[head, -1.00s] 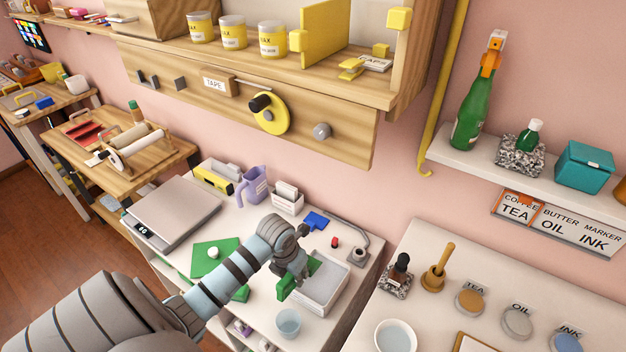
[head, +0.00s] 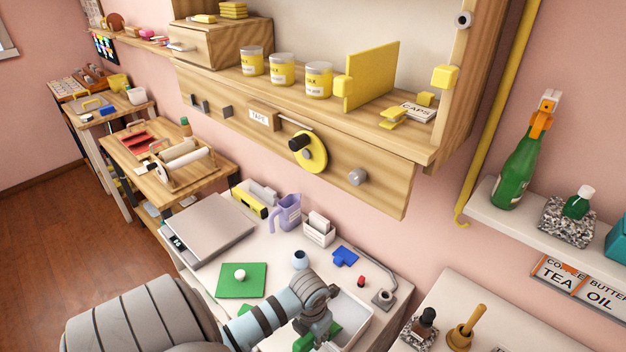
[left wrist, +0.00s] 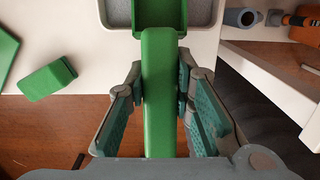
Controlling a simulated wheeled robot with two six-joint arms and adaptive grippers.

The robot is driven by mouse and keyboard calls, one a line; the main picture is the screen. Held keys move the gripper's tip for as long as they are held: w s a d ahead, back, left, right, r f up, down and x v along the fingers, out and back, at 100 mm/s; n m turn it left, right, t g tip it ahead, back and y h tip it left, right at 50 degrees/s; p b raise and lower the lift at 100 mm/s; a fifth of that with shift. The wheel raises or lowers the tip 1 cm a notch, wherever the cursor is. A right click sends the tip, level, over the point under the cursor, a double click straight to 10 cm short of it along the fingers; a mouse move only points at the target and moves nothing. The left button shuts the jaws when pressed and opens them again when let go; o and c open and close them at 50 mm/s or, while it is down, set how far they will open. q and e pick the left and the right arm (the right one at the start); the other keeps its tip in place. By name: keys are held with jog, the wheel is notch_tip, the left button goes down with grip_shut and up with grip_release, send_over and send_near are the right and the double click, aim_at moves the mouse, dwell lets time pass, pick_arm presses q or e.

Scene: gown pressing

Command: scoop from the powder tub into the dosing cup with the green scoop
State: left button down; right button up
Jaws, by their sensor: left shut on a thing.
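My left gripper (left wrist: 160,95) is shut on the handle of the green scoop (left wrist: 160,60), with a finger on each side. The scoop's box-shaped head (left wrist: 160,14) is at the top of the left wrist view, over or inside the pale powder tub (left wrist: 203,12); I cannot tell its depth or whether it holds powder. In the head view the left gripper (head: 314,328) is beside the white tub (head: 352,312) and hides part of it, with some scoop green (head: 329,334) showing. My right gripper is out of view.
A green block (left wrist: 48,82) lies left of the scoop. A green mat (head: 241,280) with a white knob, a scale (head: 212,228), a purple jug (head: 288,211) and a blue piece (head: 344,256) are on the table. A lamp-like stand (head: 384,297) is close right of the tub.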

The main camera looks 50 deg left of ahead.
pick_arm(q)
notch_tip(320, 180, down, 2)
jog(key=shift+f+b, duration=0.15)
jog(key=shift+b, duration=0.4)
jog(key=shift+g, duration=0.3)
jog(key=w+b, duration=0.1)
jog(key=w, duration=0.1)
jog(key=w+b, duration=0.1)
jog(key=w, duration=0.1)
jog(key=w+a+b, duration=0.1)
jog(key=w, duration=0.1)
jog(key=shift+w, duration=0.35)
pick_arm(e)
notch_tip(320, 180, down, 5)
pick_arm(q)
jog(key=shift+w+r, duration=0.15)
jog(key=shift+r, duration=0.15)
jog(key=r+t+p, duration=0.1)
jog(key=s+r+t+p, duration=0.1)
jog(key=r+t+p, duration=0.1)
jog(key=r, duration=0.1)
jog(key=shift+s+d+t+p, duration=0.15)
jog(key=shift+s+t+p, duration=0.15)
jog(key=shift+s+t, duration=0.1)
jog(key=shift+s+r+t+y+p, duration=0.3)
jog(key=shift+r+t+p, duration=0.1)
jog(key=shift+r, duration=0.25)
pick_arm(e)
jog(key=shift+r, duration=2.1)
